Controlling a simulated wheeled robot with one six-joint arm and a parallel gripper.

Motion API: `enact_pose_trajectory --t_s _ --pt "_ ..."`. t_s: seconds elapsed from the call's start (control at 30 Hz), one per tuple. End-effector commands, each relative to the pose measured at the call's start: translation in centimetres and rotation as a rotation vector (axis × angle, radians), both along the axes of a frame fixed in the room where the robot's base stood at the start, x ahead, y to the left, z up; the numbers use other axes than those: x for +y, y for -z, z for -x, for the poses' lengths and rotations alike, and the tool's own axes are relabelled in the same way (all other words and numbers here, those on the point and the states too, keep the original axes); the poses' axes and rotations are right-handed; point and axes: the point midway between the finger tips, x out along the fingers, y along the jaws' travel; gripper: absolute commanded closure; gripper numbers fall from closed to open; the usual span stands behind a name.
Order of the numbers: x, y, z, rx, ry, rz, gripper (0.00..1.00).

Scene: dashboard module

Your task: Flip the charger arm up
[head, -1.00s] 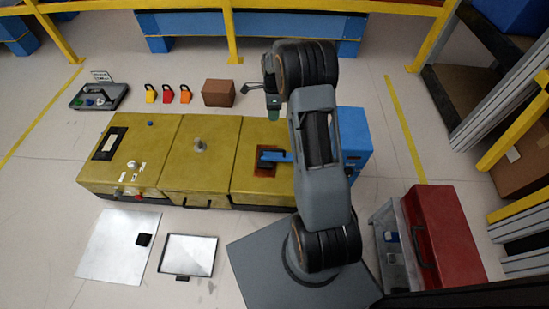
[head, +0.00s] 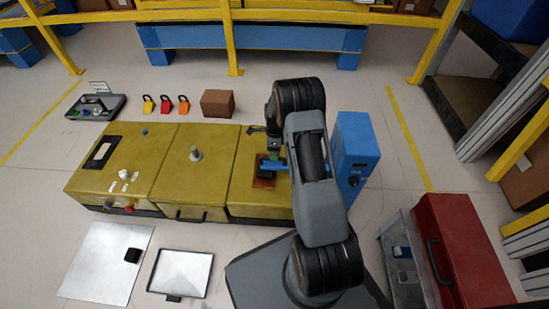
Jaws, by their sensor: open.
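The charger arm, a small blue lever (head: 271,165), lies low over an orange-brown square patch (head: 262,182) on the right section of the yellow dashboard module (head: 212,177). My gripper (head: 270,149) is open and small in the head view, just behind the lever's visible part and close above the module top. My own arm covers the lever's right end, and I cannot tell whether the fingers touch it. A blue box (head: 356,148) stands at the module's right end, partly behind my arm.
A knob (head: 196,154) stands up from the middle section. Red, yellow and orange padlocks and a brown box (head: 217,103) lie behind the module. A metal plate (head: 92,262) and a tray (head: 181,272) lie in front. A red toolbox (head: 460,250) stands at right.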

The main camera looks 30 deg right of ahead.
Motion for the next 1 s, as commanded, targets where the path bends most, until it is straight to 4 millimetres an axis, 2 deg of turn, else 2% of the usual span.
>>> enact_pose_trajectory --t_s 0.03,0.2,0.57,1.0 --pt "0.1 0.7 0.1 0.001 0.000 0.000 0.58" --pt "0.2 1.6 0.2 -0.001 0.000 0.000 0.58" --pt "0.2 1.8 0.3 -0.001 0.000 0.000 0.58" --pt "0.2 1.8 0.3 -0.001 0.000 0.000 0.99"
